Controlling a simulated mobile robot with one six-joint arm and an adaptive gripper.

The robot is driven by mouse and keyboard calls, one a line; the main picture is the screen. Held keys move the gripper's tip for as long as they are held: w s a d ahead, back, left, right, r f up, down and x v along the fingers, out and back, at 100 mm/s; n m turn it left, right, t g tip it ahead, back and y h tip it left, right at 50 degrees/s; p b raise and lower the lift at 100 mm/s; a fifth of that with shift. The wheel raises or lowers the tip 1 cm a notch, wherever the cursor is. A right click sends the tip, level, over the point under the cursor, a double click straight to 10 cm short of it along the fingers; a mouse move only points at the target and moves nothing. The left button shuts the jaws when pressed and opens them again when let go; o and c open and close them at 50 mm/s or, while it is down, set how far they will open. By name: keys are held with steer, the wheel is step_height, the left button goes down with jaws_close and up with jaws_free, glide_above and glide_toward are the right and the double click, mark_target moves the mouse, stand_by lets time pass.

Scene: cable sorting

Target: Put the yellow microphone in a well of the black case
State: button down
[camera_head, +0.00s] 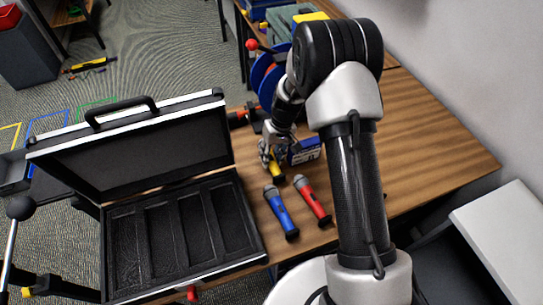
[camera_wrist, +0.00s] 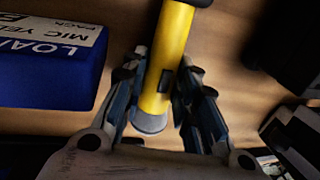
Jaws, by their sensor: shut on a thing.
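The yellow microphone (camera_wrist: 166,62) stands out between the two fingers of my gripper (camera_wrist: 163,98) in the wrist view, with its grey head toward the palm. In the head view the yellow microphone (camera_head: 278,174) is partly hidden by my gripper (camera_head: 270,158), which is shut on it over the wooden table. I cannot tell whether it still touches the table. The black case (camera_head: 262,245) stands open at the left, its lid raised at the back. Its long wells look empty.
A blue microphone (camera_head: 281,212) and a red microphone (camera_head: 313,199) lie on the table between the case and my arm. A blue labelled box (camera_head: 304,151) is close to the right of my gripper. A blue reel (camera_head: 268,80) stands behind. The table's right side is clear.

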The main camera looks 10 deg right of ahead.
steer(key=c, duration=1.7)
jaws_free()
steer(key=shift+f, duration=0.1)
steer(key=shift+o, duration=0.8)
